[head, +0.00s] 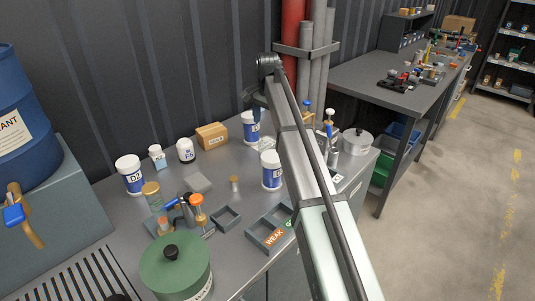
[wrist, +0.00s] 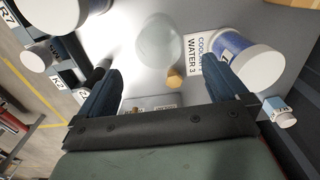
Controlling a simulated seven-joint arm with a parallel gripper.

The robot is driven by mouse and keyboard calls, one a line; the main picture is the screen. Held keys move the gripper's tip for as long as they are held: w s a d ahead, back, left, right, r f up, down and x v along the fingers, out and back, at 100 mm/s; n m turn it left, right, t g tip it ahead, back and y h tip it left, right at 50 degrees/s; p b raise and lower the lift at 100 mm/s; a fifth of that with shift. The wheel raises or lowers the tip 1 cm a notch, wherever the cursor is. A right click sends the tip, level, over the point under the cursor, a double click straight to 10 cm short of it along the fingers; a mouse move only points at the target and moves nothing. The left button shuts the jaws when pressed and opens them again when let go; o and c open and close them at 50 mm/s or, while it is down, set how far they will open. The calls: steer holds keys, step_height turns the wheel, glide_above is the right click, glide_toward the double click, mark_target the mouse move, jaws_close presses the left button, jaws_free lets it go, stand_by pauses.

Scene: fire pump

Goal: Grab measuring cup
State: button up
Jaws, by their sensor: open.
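A clear, round, glassy vessel (wrist: 160,40), which looks like the measuring cup, stands on the grey metal bench in the wrist view. It lies beyond my open fingertips, roughly centred between them. My gripper (wrist: 162,82) is open with nothing between its fingers. In the head view my gripper (head: 257,108) is above the back of the bench, near a white-and-blue jar (head: 251,131). The cup is hard to make out in the head view, where my arm covers part of that area.
A cork (wrist: 175,77) and a "COOLANT WATER 3" card (wrist: 201,48) lie near the cup. A white-lidded jar (wrist: 245,60) stands close on the right. A cardboard box (head: 212,136), a green pot (head: 175,268) and a lidded metal pot (head: 357,143) stand around the bench (head: 225,180).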

mark_target(268, 147)
step_height(268, 147, down, 12)
steer(key=shift+s+r, duration=0.1)
steer(key=shift+r, duration=0.15)
stand_by(0.4)
steer(key=shift+c, duration=0.4)
steer(key=c, duration=0.9)
